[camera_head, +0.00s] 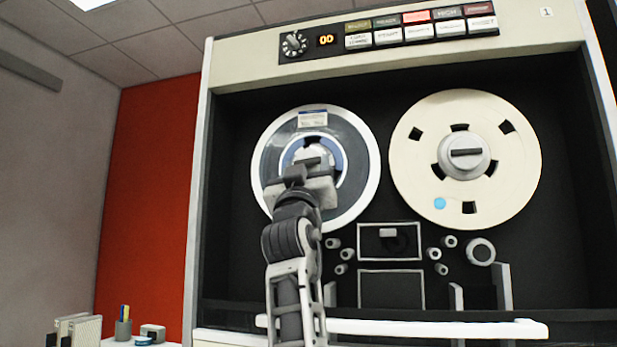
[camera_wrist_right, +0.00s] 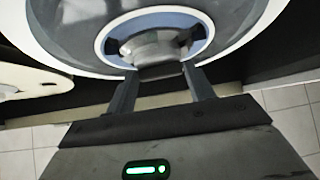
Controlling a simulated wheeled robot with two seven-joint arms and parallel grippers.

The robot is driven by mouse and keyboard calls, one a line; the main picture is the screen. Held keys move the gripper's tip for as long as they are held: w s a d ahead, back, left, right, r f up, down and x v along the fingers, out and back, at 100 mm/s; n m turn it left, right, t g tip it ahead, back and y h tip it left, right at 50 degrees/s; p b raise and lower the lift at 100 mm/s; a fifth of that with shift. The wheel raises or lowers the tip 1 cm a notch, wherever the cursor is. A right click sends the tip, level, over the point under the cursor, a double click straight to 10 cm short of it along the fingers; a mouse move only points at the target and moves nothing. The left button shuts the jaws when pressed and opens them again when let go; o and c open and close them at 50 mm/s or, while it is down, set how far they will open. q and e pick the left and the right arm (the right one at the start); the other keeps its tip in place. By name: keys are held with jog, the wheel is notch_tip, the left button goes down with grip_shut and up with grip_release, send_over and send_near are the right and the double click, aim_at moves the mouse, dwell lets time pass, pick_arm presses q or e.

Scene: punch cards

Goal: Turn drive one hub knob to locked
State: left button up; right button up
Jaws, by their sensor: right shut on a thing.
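The left tape reel (camera_head: 268,150) is grey with a white rim and a blue ring around its hub. Its hub knob (camera_head: 311,161) sits at the centre, partly hidden by my right gripper (camera_head: 307,173). In the right wrist view the grey knob (camera_wrist_right: 158,70) lies between the two fingers of my right gripper (camera_wrist_right: 162,84), which is shut on it. The knob's bar looks roughly horizontal in the head view; no locked mark is readable. My left gripper is not in view.
A cream reel (camera_head: 410,150) with a similar hub knob (camera_head: 466,152) is mounted on the right. Above are a dial (camera_head: 294,44), an orange display (camera_head: 326,40) and labelled buttons. Rollers and a head block (camera_head: 390,242) sit below. A white ledge (camera_head: 430,328) crosses the front.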

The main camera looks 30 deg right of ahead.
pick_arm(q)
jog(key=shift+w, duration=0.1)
pick_arm(e)
jog(key=shift+w+a+f+m+g+h, duration=0.15)
jog(key=shift+m+g+h, duration=0.35)
jog(key=shift+m, duration=0.4)
jog(key=shift+m+g+h, duration=0.6)
jog(key=shift+m+g, duration=0.1)
jog(key=shift+m, duration=0.2)
jog(key=o, duration=0.9)
pick_arm(q)
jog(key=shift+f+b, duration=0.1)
jog(key=shift+b, duration=0.2)
pick_arm(e)
jog(key=shift+s+a+f, duration=0.2)
jog(key=shift+f, duration=0.05)
pick_arm(q)
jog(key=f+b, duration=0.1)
jog(key=b, duration=0.3)
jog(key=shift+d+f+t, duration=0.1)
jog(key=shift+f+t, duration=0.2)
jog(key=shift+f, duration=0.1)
pick_arm(e)
jog(key=v, duration=1.5)
